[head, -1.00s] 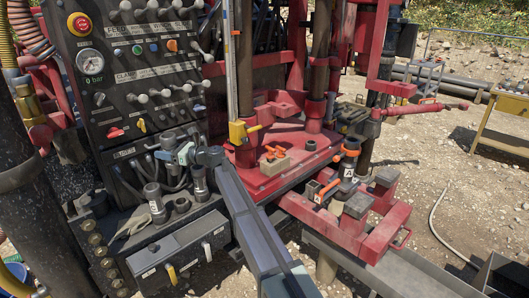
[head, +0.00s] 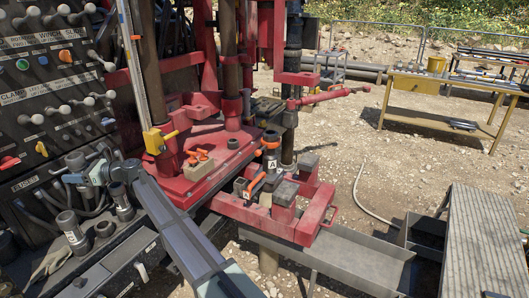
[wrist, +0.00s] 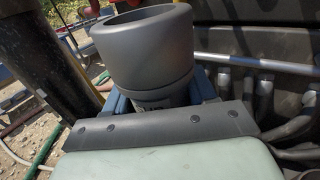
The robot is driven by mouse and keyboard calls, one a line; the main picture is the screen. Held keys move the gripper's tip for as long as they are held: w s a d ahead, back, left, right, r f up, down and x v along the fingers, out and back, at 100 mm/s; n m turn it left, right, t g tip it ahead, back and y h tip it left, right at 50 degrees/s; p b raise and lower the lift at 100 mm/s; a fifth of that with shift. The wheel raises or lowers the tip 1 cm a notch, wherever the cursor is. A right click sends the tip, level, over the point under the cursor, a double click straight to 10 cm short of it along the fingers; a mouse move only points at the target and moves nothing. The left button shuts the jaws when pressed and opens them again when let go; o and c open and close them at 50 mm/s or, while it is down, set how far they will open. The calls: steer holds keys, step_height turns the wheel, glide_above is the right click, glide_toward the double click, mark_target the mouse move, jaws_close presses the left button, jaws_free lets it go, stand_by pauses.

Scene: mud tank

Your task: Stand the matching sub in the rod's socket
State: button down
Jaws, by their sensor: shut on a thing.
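My gripper (head: 79,178) is shut on a grey sub (head: 75,160), held upright above the tool ledge left of the red rig. The wrist view shows this sub (wrist: 145,50) close up, with a wide collar over a narrower lower part between blue fingers; its lower end is hidden. An upright rod end (head: 271,146) with an orange band and a label "A" stands at the red clamp frame. I cannot see into its socket. Other subs stand on the ledge: a labelled one (head: 70,227), one by my arm (head: 122,198) and a short one (head: 104,228).
The lever panel (head: 45,95) rises behind my gripper. The red rig base (head: 205,175) carries a block with an orange handle (head: 198,160). A red clamp frame (head: 305,220), grey trough (head: 340,262) and wooden plank (head: 482,240) lie to the right.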

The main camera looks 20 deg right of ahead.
steer(key=shift+r, duration=0.1)
steer(key=shift+s+d, duration=0.15)
steer(key=shift+s, duration=0.35)
steer(key=s+d+f+n+g, duration=0.1)
steer(key=s+d+f+g, duration=0.15)
steer(key=s+d, duration=0.4)
steer(key=s+d+f+m+t+h, duration=0.1)
steer(key=s+d+f+t, duration=0.25)
steer(key=d, duration=1.05)
steer(key=s+d+f+m+t, duration=0.2)
steer(key=s+d+f, duration=0.2)
steer(key=d, duration=1)
steer(key=s+d+f+m+t+h, duration=0.15)
steer(key=s+d+f, duration=0.25)
steer(key=d, duration=1)
steer(key=w+d+r+m+t+h, duration=0.1)
steer(key=w+d+r+m+t, duration=0.3)
steer(key=w+d, duration=0.85)
steer(key=w+d+r+t+h, duration=0.1)
steer(key=w+d+r, duration=0.3)
steer(key=w, duration=0.5)
steer(key=w+d+r+m+t+h, duration=0.1)
steer(key=w+d+r, duration=0.3)
steer(key=w+r, duration=0.5)
steer(key=w+d+r+t+h, duration=0.1)
steer(key=w+d+r, duration=0.4)
steer(key=w, duration=0.5)
steer(key=shift+w+r+h, duration=0.15)
steer(key=shift+r+h, duration=0.4)
steer(key=shift+r, duration=0.4)
